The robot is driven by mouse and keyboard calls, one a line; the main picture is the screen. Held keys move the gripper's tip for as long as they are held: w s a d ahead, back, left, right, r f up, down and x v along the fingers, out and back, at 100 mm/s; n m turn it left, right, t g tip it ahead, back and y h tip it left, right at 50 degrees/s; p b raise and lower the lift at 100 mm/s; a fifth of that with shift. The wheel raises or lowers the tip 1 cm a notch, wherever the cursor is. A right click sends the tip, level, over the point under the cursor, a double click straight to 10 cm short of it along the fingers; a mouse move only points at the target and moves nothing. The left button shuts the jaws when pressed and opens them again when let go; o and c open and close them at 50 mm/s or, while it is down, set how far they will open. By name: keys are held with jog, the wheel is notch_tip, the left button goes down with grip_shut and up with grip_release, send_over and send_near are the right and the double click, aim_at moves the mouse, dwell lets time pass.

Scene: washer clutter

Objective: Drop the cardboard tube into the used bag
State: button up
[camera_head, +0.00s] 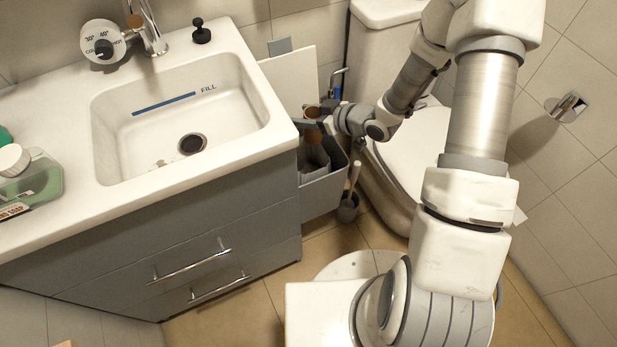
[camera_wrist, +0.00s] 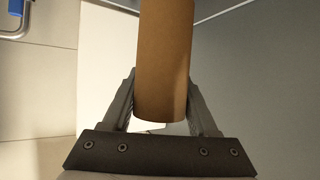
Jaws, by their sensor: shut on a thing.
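A brown cardboard tube (camera_wrist: 165,55) stands upright between the two fingers of my gripper (camera_wrist: 165,103) in the wrist view. The fingers are shut on it from both sides. In the head view my gripper (camera_head: 322,121) is beside the counter's right end, above an open grey pull-out. The tube shows there only as a small brown piece (camera_head: 312,112). A grey, bag-like shape (camera_head: 314,158) sits inside the pull-out below my gripper. It is partly hidden, and I cannot tell for certain that it is the used bag.
The pull-out's grey front (camera_head: 324,192) and an upright white panel (camera_head: 291,78) stand near my gripper. The white sink counter (camera_head: 215,166) is left. A toilet (camera_head: 402,160) is close on the right, with a toilet brush (camera_head: 349,200) beside it.

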notch_tip(320, 180, down, 5)
jog(key=b, duration=0.3)
jog(key=shift+r, duration=0.1)
jog(key=o, duration=1.4)
jog(key=shift+p+v, duration=2.75)
jog(key=shift+v, duration=5.95)
jog(key=shift+s, duration=0.1)
